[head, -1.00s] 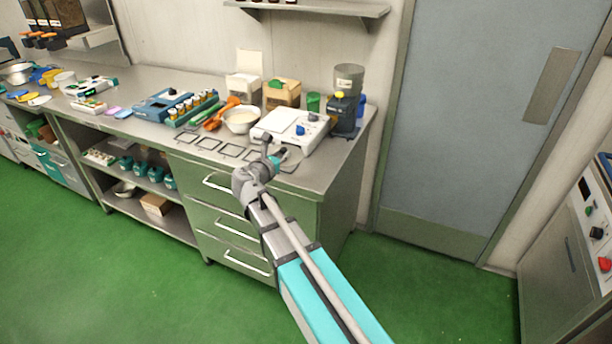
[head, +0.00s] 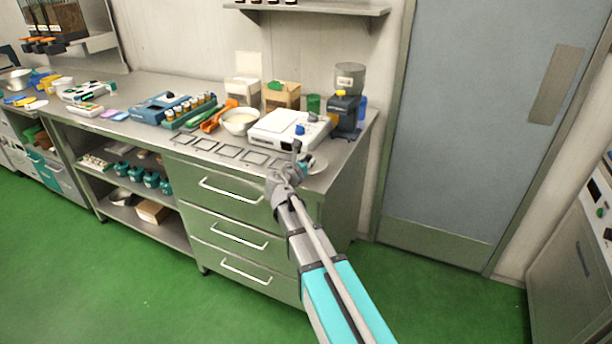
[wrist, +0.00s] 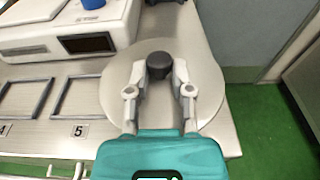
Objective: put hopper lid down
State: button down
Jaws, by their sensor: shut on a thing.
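The hopper lid is a pale grey disc (wrist: 205,85) with a dark knob (wrist: 159,66). My gripper (wrist: 159,72) is shut on the knob, a finger on each side, in the wrist view. In the head view the lid (head: 318,164) shows at the right front of the steel counter, partly behind my gripper (head: 294,166). The disc lies flat, at or just above the counter top; I cannot tell whether it touches. The dark grinder with a clear hopper (head: 350,78) stands at the back right of the counter.
A white machine with a blue knob (head: 290,128) stands just behind the lid. Square outlined frames (head: 229,151) lie along the counter's front, left of the lid; one is marked 5 in the wrist view. The counter's right edge is close. A bowl (head: 238,122) stands further left.

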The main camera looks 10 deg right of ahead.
aim_at(309, 177)
dwell(0.3)
jog(key=shift+w+d+f+b, duration=0.2)
jog(key=shift+d+f+b, duration=0.25)
jog(key=shift+f+b, duration=1.55)
jog(key=shift+f, duration=0.2)
jog(key=c, duration=0.5)
grip_release()
jog(key=shift+r, duration=0.1)
jog(key=shift+r, duration=0.1)
jog(key=shift+r, duration=0.1)
jog(key=p+v, duration=0.2)
jog(key=v, duration=1)
